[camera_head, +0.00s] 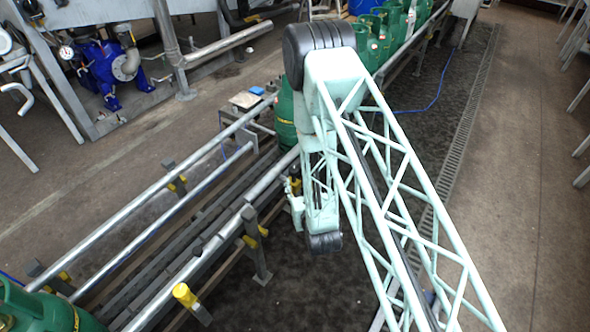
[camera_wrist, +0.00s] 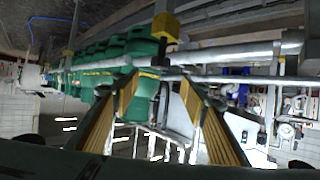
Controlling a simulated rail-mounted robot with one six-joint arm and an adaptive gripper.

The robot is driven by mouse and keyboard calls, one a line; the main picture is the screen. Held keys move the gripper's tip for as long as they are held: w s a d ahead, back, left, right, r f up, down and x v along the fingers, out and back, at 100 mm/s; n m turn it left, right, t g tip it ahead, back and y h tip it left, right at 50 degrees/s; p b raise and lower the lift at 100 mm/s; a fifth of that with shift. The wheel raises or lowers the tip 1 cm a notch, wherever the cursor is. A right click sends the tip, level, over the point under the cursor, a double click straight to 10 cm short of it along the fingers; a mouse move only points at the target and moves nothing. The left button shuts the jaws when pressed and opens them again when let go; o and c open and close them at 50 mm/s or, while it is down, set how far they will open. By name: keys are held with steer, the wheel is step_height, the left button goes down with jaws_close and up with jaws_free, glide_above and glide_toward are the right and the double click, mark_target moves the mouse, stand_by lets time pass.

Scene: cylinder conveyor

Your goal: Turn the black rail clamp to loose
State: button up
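In the wrist view, a black clamp (camera_wrist: 160,60) with a yellow part (camera_wrist: 166,26) above it sits at a metal rail (camera_wrist: 220,54), ahead of my gripper. My gripper (camera_wrist: 159,92) is open, its two yellow-brown ribbed fingers spread apart with nothing held between them. The clamp shows above the gap between the fingertips, and they look apart from it. In the head view, my gripper (camera_head: 293,187) is small beside the near rail and partly hidden by my arm. I cannot tell which way the clamp is turned.
Long metal rails (camera_head: 150,190) on posts with black and yellow fittings (camera_head: 185,294) run across the left. Green cylinders (camera_head: 378,35) stand in a row at the back; another (camera_head: 40,310) is at the lower left. A blue pump (camera_head: 105,70) is upper left.

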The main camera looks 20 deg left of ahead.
mark_target(294, 170)
steer(key=shift+w, duration=0.1)
stand_by(0.3)
steer(key=shift+b+x, duration=1.45)
steer(key=shift+x, duration=5.4)
steer(key=shift+a+r, duration=0.1)
steer(key=shift+c, duration=0.5)
steer(key=c, duration=0.8)
